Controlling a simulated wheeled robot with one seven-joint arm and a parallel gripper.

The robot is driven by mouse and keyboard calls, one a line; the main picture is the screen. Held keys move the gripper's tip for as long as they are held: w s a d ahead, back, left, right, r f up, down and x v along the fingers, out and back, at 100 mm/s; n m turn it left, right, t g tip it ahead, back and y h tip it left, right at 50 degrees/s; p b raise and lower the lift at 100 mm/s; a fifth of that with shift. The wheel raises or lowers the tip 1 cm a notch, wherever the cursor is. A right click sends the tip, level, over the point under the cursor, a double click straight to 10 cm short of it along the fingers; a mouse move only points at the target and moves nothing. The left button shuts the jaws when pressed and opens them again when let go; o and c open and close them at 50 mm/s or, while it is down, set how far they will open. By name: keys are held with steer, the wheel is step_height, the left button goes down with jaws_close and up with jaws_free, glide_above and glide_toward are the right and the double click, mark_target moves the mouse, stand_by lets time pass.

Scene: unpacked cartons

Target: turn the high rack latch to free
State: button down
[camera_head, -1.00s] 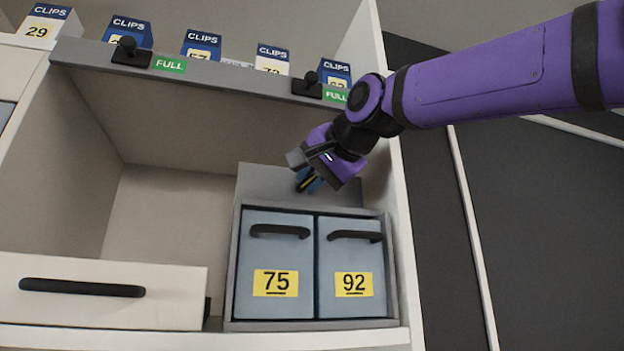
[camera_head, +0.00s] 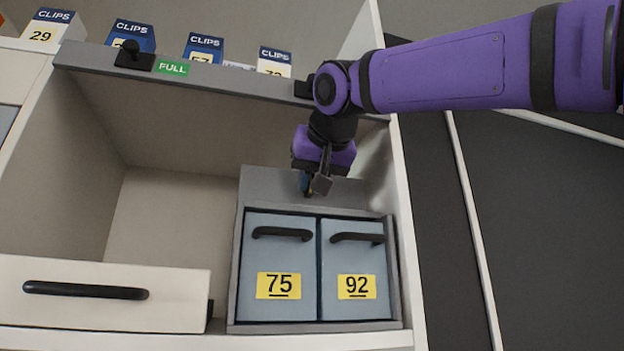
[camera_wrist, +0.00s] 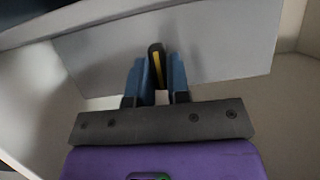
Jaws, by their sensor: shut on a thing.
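The rack latch (camera_wrist: 154,62) is a black lever with a yellow stripe, on the grey panel (camera_head: 262,184) above the two grey-blue drawers. In the wrist view it stands between the two blue fingers of my gripper (camera_wrist: 157,80), pointing nearly straight up that picture. My gripper is shut on it. In the head view my gripper (camera_head: 308,190) points down in front of the grey panel and hides most or all of the latch.
Drawers marked 75 (camera_head: 278,285) and 92 (camera_head: 356,287) with black handles sit just below. A white drawer front (camera_head: 180,302) is lower left. The bay (camera_head: 155,215) left of my gripper is empty. Clips boxes (camera_head: 130,34) stand on the shelf above, behind a black knob (camera_head: 131,53).

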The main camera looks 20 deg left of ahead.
steer(key=shift+f, duration=0.2)
stand_by(0.4)
steer(key=c, duration=1.1)
jaws_free()
steer(key=shift+r, duration=0.1)
steer(key=shift+r, duration=0.1)
steer(key=v, duration=1)
steer(key=shift+s+d+r, duration=0.1)
steer(key=shift+s+r, duration=0.05)
steer(key=shift+s, duration=0.15)
